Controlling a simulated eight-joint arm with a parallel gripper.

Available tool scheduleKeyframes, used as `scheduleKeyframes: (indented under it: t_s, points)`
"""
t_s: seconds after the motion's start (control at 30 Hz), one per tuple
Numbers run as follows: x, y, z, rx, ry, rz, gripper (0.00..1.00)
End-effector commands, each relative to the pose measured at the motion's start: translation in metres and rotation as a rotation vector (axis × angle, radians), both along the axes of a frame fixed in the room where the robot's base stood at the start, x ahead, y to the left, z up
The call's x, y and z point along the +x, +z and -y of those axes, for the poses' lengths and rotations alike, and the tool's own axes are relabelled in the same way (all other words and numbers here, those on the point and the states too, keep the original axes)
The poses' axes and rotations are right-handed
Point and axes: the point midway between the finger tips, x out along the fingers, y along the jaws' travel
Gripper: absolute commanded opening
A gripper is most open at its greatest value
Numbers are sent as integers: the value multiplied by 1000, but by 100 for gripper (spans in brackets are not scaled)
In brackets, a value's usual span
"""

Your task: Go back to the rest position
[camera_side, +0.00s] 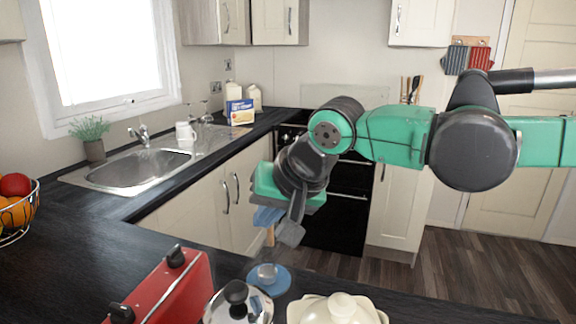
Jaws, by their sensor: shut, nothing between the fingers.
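My gripper (279,231) hangs from the green and dark grey arm in the middle of the view. It points down, above the near counter and the open floor side. It is shut and holds nothing. It is apart from the things on the counter below it. A blue saucer (282,282) with a small cup (267,273) on it lies on the counter just below and in front of the gripper in the picture.
On the near counter (75,270) stand a red toaster (180,290), a lidded pot (250,309), a cream lidded dish (350,310) and a fruit basket (18,212). A sink (135,172) is at the left. Behind are an oven (340,215) and cabinets.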

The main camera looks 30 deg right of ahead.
Motion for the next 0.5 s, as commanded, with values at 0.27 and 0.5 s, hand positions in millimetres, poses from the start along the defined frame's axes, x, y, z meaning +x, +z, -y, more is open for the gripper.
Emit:
scheduleKeyframes:
  t_s: [0.27,0.5]
  points:
    - [-58,-32,142,-221,99,32,0]
    - [-99,-65,188,-340,173,40,0]
